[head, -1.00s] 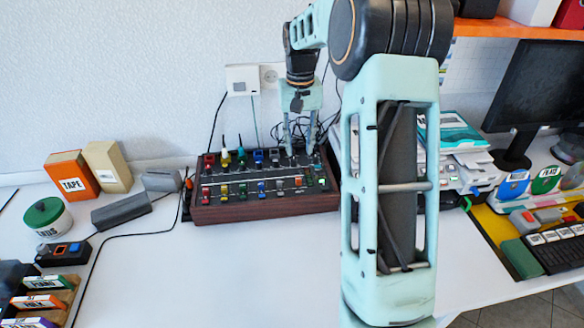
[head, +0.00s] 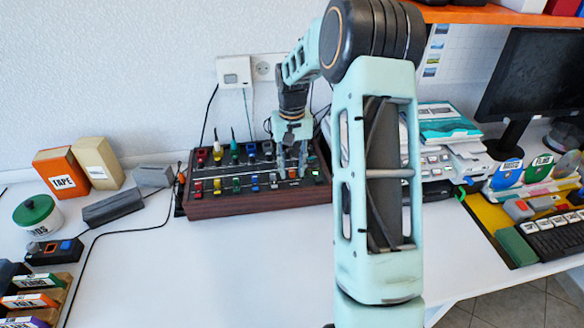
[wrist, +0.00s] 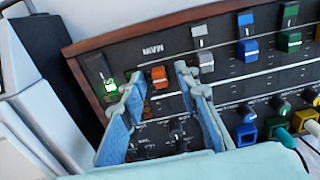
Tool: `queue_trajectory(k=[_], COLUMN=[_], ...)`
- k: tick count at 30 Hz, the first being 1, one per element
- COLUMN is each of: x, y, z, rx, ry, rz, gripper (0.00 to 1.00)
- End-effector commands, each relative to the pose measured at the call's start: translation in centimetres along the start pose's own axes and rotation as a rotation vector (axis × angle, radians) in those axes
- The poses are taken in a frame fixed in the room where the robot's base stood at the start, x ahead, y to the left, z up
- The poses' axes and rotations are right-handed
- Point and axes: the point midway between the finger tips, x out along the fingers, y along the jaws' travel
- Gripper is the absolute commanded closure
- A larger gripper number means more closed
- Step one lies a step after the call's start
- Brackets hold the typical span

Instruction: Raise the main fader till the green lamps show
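The mixing desk (head: 250,202), dark with a reddish wooden frame, stands against the wall. In the wrist view its panel (wrist: 222,86) appears upside down. An orange fader cap (wrist: 160,77) sits below a white label; I take it as the main fader. My gripper (wrist: 160,76) is open, its two blue-grey fingers on either side of the orange cap with gaps visible; contact cannot be told. In the head view my gripper (head: 292,174) reaches down over the desk's right part.
Blue (wrist: 247,50), grey and green fader caps stand in a row beside the orange one. Coloured knobs and plugs (wrist: 283,137) lie close by. A paper stack (head: 445,125) stands right of the desk.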

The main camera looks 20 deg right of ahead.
Motion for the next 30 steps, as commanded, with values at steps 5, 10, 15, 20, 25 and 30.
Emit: queue_trajectory(k=[5,10,15,20,25,30], x=[0.0,0.0,0.0,0.0,-0.2,-0.2], y=[0.0,0.0,0.0,0.0,0.0,0.0], z=[0.0,0.0,0.0,0.0,-1.0,-2.4], rx=[0.000,0.000,0.000,0.000,0.001,0.001], ry=[0.000,0.000,0.000,0.000,0.000,0.000], rz=[0.000,0.000,0.000,0.000,0.000,0.000], gripper=[0.79,0.97,1.00,1.00,1.00,1.00])
